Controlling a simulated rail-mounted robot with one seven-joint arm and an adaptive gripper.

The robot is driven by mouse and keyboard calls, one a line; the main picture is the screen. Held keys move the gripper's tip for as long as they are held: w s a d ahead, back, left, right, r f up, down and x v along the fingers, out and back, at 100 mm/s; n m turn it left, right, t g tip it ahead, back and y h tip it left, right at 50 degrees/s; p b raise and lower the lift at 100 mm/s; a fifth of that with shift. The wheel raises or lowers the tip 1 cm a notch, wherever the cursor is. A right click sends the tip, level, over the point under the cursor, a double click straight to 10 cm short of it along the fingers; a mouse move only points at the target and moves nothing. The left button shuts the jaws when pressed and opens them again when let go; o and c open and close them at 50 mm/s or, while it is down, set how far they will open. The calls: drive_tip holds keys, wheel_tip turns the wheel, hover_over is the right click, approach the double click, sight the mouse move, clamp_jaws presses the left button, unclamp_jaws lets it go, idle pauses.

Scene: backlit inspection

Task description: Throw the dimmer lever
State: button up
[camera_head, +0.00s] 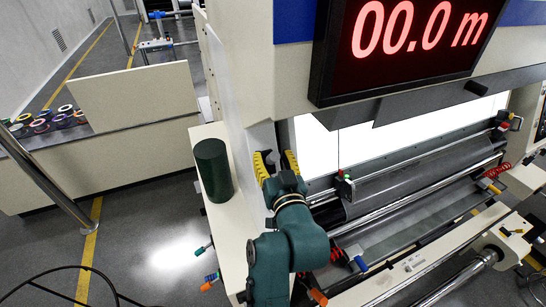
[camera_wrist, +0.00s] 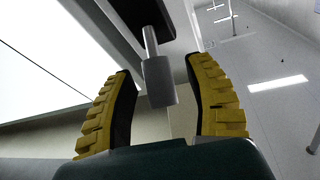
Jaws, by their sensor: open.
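The dimmer lever, a grey cylindrical grip (camera_wrist: 160,84) on a thin rod under a dark mount, shows in the wrist view. My gripper (camera_wrist: 164,70) is open. Its two yellow ribbed fingers stand on either side of the lever's grip, with a gap on both sides. I cannot tell how deep the grip sits between them. In the head view my gripper (camera_head: 277,160) points up beside the machine's cream side panel, left of the bright backlit panel. I cannot make out the lever there.
The backlit panel (camera_head: 385,135) glows right of my gripper. A dark green cylinder (camera_head: 212,170) stands to the left. A red digital display (camera_head: 405,45) hangs above. Rollers (camera_head: 420,205) and small coloured knobs lie to the right. Open floor (camera_head: 150,225) is at left.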

clamp_jaws()
drive_tip(key=shift+s, duration=0.1)
drive_tip(key=shift+f, duration=0.2)
